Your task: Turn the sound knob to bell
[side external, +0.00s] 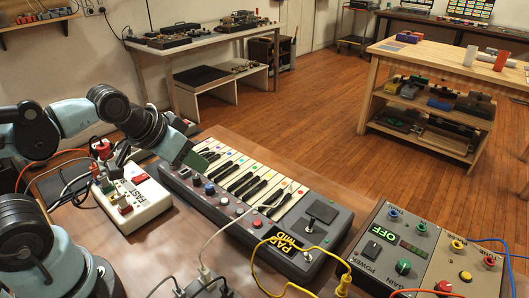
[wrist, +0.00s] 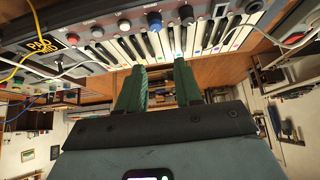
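A grey keyboard (side external: 330,232) with white and black keys lies on the brown table in the side external view; it also fills the top of the wrist view (wrist: 60,20). A row of small knobs runs along its panel, including a blue knob (side external: 210,189), which also shows in the wrist view (wrist: 154,20). My gripper (side external: 197,160) is over the keyboard's far left end. In the wrist view its green fingers (wrist: 161,67) are apart, with nothing between them.
A white box with coloured buttons (side external: 135,197) stands left of the keyboard. A grey panel with dials (side external: 415,250) stands at the right front. A white cable (side external: 225,232) and a yellow cable (side external: 285,284) cross the front. Shelves and benches stand farther back.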

